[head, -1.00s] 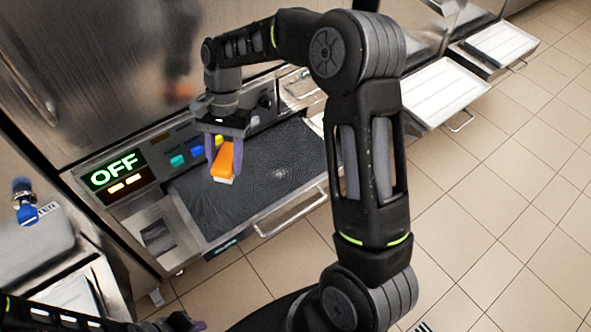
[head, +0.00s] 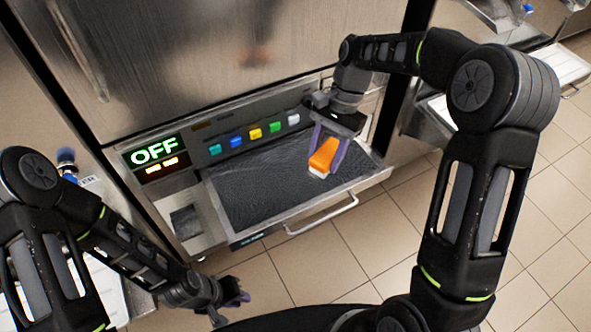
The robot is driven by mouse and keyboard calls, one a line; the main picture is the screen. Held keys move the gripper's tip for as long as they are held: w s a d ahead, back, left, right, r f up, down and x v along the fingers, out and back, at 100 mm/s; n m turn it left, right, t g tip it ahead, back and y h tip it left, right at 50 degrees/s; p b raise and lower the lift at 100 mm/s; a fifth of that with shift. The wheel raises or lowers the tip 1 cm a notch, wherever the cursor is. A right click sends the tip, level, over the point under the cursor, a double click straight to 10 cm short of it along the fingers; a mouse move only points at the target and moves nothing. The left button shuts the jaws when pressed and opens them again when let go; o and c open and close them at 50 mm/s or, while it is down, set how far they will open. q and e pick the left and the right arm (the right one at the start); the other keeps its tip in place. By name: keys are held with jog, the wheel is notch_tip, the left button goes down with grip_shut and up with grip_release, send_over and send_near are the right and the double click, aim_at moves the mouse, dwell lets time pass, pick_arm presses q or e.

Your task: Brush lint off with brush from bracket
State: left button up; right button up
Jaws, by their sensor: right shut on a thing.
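My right gripper (head: 326,151) is shut on an orange brush (head: 323,154) with a pale lower end. It holds the brush over the right part of a dark, mesh-like panel (head: 255,193) in a pulled-out metal drawer. I cannot tell whether the brush touches the panel. No lint stands out clearly on the panel; the gripper and brush cover part of it. No separate bracket can be told apart. My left gripper (head: 229,307) is at the bottom, in front of the drawer and apart from it. Its fingers look spread and empty.
The freezer front (head: 230,60) rises behind the drawer. Its control panel has a lit OFF display (head: 155,151) and several coloured buttons. The drawer handle (head: 322,215) sticks out in front. Tiled floor (head: 360,240) is open to the right. A blue-topped item (head: 66,156) stands at the left.

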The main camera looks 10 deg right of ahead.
dwell(0.5)
jog(key=n, duration=0.2)
jog(key=shift+a+n+g+h, duration=0.1)
jog(key=shift+n+g+h, duration=0.2)
jog(key=shift+n+h, duration=0.1)
jog(key=shift+n+g+h, duration=0.3)
jog(key=shift+n, duration=0.7)
